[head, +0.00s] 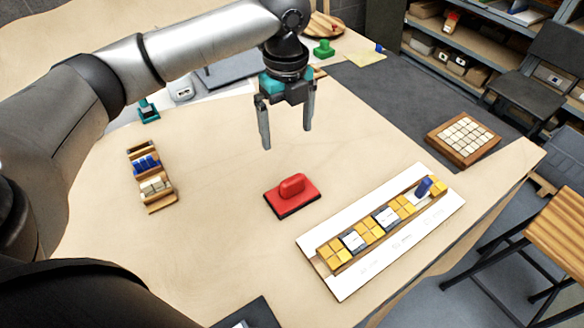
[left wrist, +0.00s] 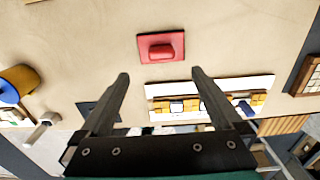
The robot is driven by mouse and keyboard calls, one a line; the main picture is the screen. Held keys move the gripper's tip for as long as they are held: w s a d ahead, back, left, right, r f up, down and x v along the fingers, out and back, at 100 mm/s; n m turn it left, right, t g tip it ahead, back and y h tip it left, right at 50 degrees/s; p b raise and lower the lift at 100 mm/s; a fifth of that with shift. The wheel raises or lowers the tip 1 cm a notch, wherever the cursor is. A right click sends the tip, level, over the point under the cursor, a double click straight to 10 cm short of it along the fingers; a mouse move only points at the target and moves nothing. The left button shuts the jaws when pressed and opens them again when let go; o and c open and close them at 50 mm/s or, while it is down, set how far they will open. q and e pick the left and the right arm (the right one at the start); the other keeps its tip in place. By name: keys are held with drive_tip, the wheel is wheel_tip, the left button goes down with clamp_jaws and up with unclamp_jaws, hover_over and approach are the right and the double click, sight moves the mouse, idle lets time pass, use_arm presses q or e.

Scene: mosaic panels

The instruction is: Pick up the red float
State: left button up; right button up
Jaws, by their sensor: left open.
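The red float (head: 292,186) is a flat red plate with a rounded red handle on top. It lies on the table in the middle of the head view, and it also shows in the left wrist view (left wrist: 162,47). My left gripper (head: 287,138) is open and empty. It hangs above the table with its fingers pointing down, apart from the float, which shows beyond the fingertips in the left wrist view. My right gripper is not in view.
A white board (head: 345,290) with a row of yellow and white tiles and a blue piece lies right of the float. A wooden rack (head: 160,204) stands at left. A wooden tile tray (head: 487,148) sits at the far right. Bare table surrounds the float.

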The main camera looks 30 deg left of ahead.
use_arm(q)
drive_tip(key=b, duration=0.1)
hover_over(292, 179)
drive_tip(key=f, duration=0.5)
drive_tip(key=a+f, duration=0.1)
drive_tip(key=f, duration=0.2)
drive_tip(key=shift+f, duration=0.35)
drive_tip(key=shift+d+f, duration=0.1)
drive_tip(key=shift+f, duration=0.75)
drive_tip(key=shift+d+f+b, duration=0.25)
drive_tip(key=shift+f, duration=0.95)
drive_tip(key=shift+d+f+b, duration=0.2)
drive_tip(key=shift+f, duration=0.95)
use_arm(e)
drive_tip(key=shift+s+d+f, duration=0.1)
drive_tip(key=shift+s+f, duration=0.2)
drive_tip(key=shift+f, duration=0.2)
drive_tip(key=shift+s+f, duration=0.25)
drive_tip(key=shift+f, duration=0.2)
use_arm(q)
drive_tip(key=shift+c, duration=0.2)
drive_tip(key=c, duration=1.4)
drive_tip(key=shift+c, duration=0.2)
drive_tip(key=shift+r, duration=0.15)
